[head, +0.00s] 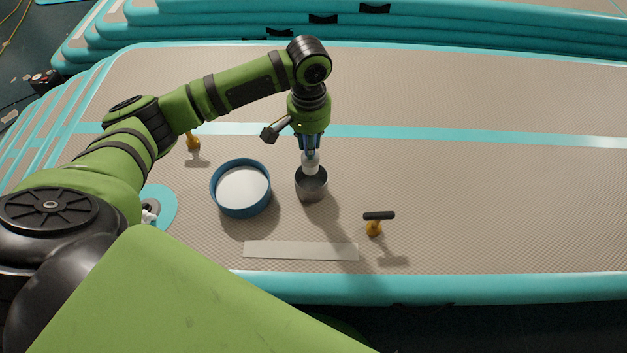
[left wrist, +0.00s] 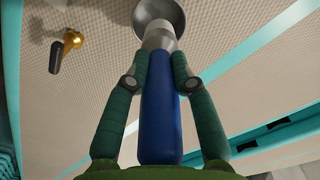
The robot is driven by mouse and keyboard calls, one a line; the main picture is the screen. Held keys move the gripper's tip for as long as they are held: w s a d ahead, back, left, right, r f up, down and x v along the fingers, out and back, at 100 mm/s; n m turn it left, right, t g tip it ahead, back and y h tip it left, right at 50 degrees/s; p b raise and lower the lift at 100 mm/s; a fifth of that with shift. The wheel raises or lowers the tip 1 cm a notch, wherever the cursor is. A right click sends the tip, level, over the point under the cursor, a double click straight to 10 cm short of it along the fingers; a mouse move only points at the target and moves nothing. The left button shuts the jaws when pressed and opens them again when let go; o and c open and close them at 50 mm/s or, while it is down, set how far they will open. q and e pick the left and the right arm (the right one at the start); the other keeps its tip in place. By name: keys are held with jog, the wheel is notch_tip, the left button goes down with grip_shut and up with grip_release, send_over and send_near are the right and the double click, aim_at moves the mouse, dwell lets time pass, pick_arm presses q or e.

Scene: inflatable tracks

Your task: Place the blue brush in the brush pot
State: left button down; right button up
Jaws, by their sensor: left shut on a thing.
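My left gripper (head: 311,143) points down and is shut on the blue brush; in the left wrist view its green fingers (left wrist: 155,80) close on either side of the blue handle (left wrist: 158,120). The brush (head: 311,161) hangs about upright, its pale lower part downward. Directly below is the dark grey brush pot (head: 312,188), standing on the track. The brush's lower end overlaps the pot's mouth in both views, and the pot (left wrist: 172,12) partly shows behind it in the wrist view. I cannot tell how deep the tip is. My right gripper is not in view.
A round blue-rimmed container with a white inside (head: 243,205) stands left of the pot. A yellow tool with a black handle (head: 375,224) stands to the right, another yellow item (head: 193,142) at the back left. A pale strip (head: 300,251) lies in front.

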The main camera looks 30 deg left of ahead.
aim_at(311, 169)
pick_arm(q)
notch_tip(311, 169, down, 5)
jog(key=shift+r, duration=0.1)
notch_tip(311, 169, down, 3)
jog(key=shift+d+r, duration=0.1)
jog(key=shift+r, duration=0.1)
jog(key=shift+f+p, duration=0.55)
jog(key=shift+f, duration=0.45)
jog(key=shift+f, duration=0.15)
jog(key=c, duration=1)
grip_release()
jog(key=shift+c, duration=0.2)
